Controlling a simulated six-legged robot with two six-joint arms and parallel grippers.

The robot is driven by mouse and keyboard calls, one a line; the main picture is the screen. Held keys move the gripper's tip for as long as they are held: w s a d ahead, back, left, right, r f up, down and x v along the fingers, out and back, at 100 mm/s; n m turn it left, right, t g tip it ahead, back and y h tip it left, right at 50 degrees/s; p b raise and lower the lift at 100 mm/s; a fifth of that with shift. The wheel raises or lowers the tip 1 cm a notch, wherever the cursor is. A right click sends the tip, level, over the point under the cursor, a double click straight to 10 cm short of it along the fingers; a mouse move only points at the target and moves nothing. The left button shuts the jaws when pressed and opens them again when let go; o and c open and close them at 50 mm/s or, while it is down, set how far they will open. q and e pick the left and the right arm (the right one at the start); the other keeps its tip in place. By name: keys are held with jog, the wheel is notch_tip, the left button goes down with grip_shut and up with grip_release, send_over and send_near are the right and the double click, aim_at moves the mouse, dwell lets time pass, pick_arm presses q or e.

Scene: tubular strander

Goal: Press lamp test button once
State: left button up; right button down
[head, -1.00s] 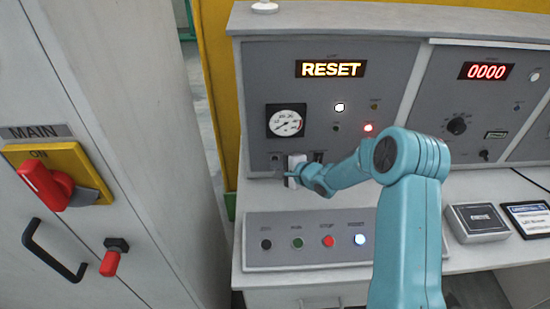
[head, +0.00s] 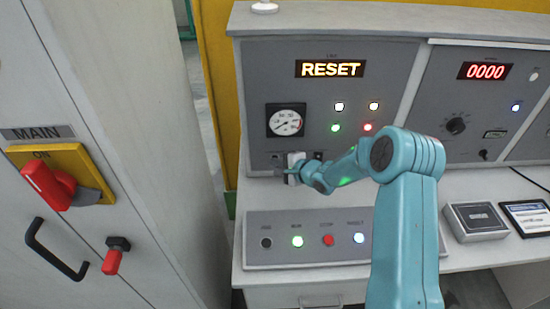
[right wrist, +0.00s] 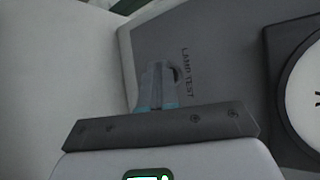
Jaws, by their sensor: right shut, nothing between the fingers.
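The grey console panel (head: 400,75) carries a LAMP TEST label, readable in the right wrist view (right wrist: 187,72). My right gripper (head: 277,171) is shut and empty, its tips at the panel's lower left, below the pressure gauge. In the right wrist view the closed fingers (right wrist: 160,85) reach the panel beside the label. The button is mostly hidden by the fingertips; a small dark curved edge shows beside them. Several panel lamps are lit, including a green lamp (head: 335,128) and a red lamp (head: 368,127). My left gripper is not in view.
A round gauge (head: 286,120) sits just above my right gripper. A lower button box (head: 308,255) with lit green and white buttons stands on the desk below the arm. A cabinet with a red MAIN switch (head: 48,186) stands at the left.

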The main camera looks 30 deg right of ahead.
dwell(0.3)
jog(key=shift+s+a, duration=0.4)
jog(key=shift+s, duration=0.3)
jog(key=shift+s+a+b, duration=0.2)
jog(key=shift+s+a, duration=0.25)
jog(key=shift+s, duration=0.25)
jog(key=shift+s+a+b, duration=0.2)
jog(key=shift+s+a, duration=0.2)
jog(key=shift+s, duration=0.3)
jog(key=shift+s+a+b, duration=0.2)
jog(key=shift+s+a, duration=0.25)
jog(key=shift+s, duration=0.25)
